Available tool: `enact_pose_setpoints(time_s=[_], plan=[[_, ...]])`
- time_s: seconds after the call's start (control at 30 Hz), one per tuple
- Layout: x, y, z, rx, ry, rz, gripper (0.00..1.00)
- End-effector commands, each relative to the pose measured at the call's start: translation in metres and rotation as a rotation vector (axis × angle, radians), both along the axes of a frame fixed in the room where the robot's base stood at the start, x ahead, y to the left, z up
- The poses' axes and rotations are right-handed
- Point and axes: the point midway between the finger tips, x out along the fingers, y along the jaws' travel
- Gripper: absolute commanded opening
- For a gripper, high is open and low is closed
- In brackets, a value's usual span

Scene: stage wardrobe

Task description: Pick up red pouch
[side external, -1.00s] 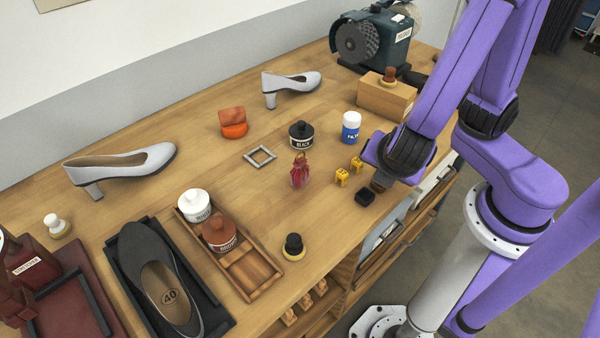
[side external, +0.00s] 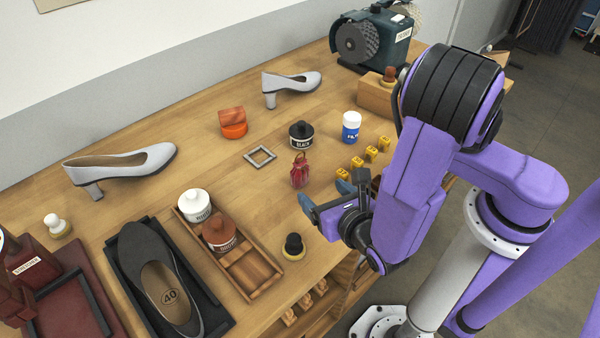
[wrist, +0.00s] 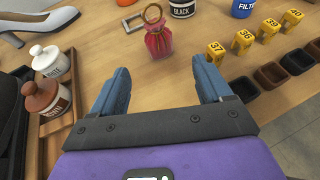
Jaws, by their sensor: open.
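The red pouch (side external: 300,171), with a gathered neck and a gold ring on top, stands upright on the wooden bench. In the wrist view the pouch (wrist: 158,40) is ahead of my gripper, between the lines of the two fingers and apart from them. My gripper (side external: 326,199) is open and empty, low over the bench's front part, to the right of and nearer than the pouch. Its blue fingers also show in the wrist view (wrist: 160,84), spread wide with bare wood between them.
A black jar (side external: 301,135) and a grey square frame (side external: 260,157) stand close behind the pouch. Yellow number tags (side external: 357,163) and small dark cups (wrist: 271,75) line the right. A wooden tray (side external: 252,275) with white and brown jars is at the left, and a black-topped item (side external: 293,246) stands nearby.

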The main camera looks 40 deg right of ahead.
Motion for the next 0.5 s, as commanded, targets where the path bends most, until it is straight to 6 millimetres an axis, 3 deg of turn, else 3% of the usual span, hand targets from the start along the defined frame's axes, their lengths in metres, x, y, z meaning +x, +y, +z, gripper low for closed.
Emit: enact_pose_setpoints(time_s=[0.3, 0.5], plan=[[0.050, -0.018, -0.022, 0.000, 0.000, -0.008, 0.78], [0.063, -0.022, -0.027, 0.001, 0.000, -0.004, 0.78]])
